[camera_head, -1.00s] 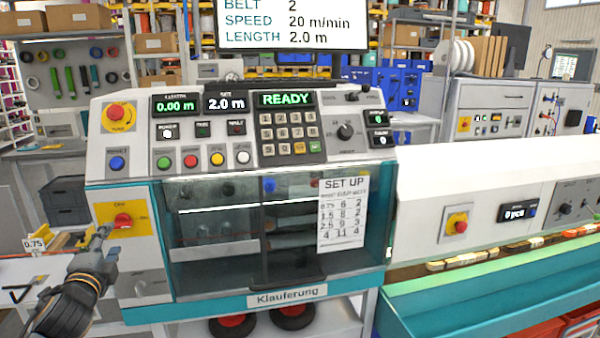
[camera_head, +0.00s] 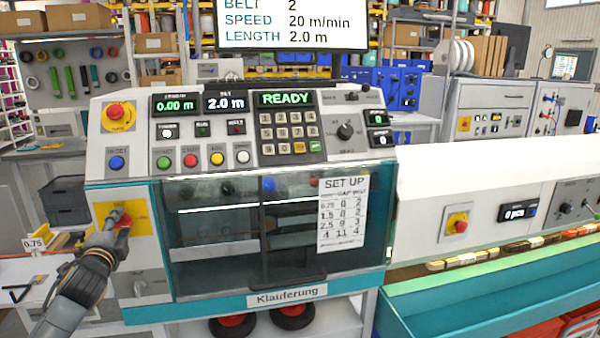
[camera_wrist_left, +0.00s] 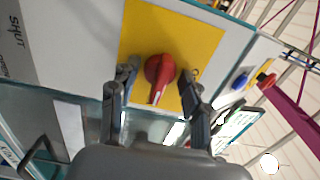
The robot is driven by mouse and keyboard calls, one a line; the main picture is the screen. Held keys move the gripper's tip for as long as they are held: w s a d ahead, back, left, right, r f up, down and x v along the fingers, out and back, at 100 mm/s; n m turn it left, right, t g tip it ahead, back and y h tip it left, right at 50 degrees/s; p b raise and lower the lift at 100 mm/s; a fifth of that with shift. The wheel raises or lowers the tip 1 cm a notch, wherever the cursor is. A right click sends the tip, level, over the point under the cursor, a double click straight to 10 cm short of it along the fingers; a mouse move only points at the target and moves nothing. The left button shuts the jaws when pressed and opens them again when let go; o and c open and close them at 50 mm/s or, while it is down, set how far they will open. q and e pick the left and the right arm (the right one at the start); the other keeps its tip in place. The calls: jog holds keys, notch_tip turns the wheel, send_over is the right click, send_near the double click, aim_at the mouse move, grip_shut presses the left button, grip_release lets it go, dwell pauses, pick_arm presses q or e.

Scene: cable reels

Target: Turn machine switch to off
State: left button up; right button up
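The machine switch is a red rotary knob (camera_head: 123,221) on a yellow plate (camera_head: 142,214) at the machine's lower left front. My left gripper (camera_head: 117,217) is right at the knob in the head view and partly hides it. In the left wrist view the red knob (camera_wrist_left: 159,72) lies between the two spread fingers of my left gripper (camera_wrist_left: 160,88). There are visible gaps on both sides, so it is open around the knob and not clamped. The machine display (camera_head: 285,99) reads READY. My right gripper is not in view.
A red emergency button (camera_head: 117,112) sits above on the sloped panel, over a row of coloured buttons (camera_head: 190,160). A glass cover (camera_head: 215,235) with a SET UP sheet (camera_head: 342,213) is right of the switch. A 0.75 tag (camera_head: 35,244) stands at left.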

pick_arm(q)
jog(key=c, duration=0.5)
jog(key=shift+o, duration=0.2)
jog(key=n, duration=0.3)
jog(key=shift+f, duration=0.1)
jog(key=n, duration=0.3)
jog(key=shift+d+n, duration=0.1)
jog(key=shift+n, duration=0.2)
jog(key=n+p, duration=0.1)
jog(key=n, duration=0.3)
jog(key=shift+n, duration=0.3)
jog(key=n+p, duration=0.2)
jog(key=n, duration=0.4)
jog(key=o, duration=0.8)
jog(key=shift+o, duration=0.2)
